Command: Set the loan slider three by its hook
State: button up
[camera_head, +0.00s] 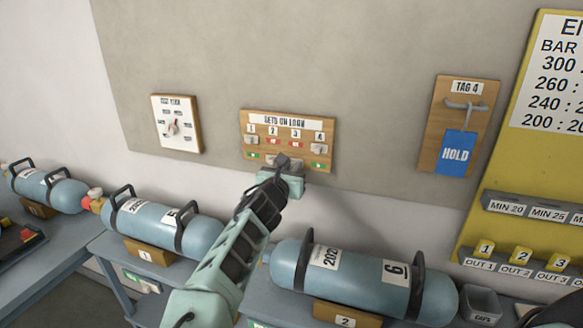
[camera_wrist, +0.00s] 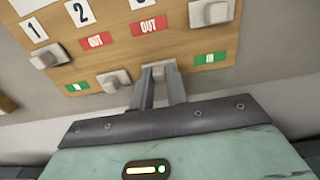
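The wooden "SETS ON LOAN" board (camera_head: 289,133) hangs on the wall with grey sliders under numbers 1 to 4. In the wrist view, slider one (camera_wrist: 46,57) and slider four (camera_wrist: 211,12) are up, with green IN labels below. Slider two (camera_wrist: 113,79) is down, with a red OUT label above. Slider three (camera_wrist: 157,69) is also down, below its red OUT label (camera_wrist: 148,25). My gripper (camera_head: 283,160) is at the board, its fingertips (camera_wrist: 159,76) close together at slider three and partly hiding it. I cannot tell whether they grip it.
A blue HOLD tag (camera_head: 457,152) hangs from a hook on the "TAG 4" board (camera_head: 457,110) at right. A small white-faced board (camera_head: 176,123) is at left. Blue cylinders (camera_head: 350,277) lie on benches below. A yellow panel (camera_head: 540,160) stands at far right.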

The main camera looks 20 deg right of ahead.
jog(key=o, duration=0.4)
jog(key=shift+f, duration=0.3)
jog(key=shift+c, duration=0.2)
jog(key=shift+r, duration=0.1)
jog(key=b+v, duration=0.5)
jog(key=v, duration=1.2)
jog(key=shift+s+b, duration=0.2)
jog(key=shift+b, duration=0.2)
jog(key=shift+a, duration=0.1)
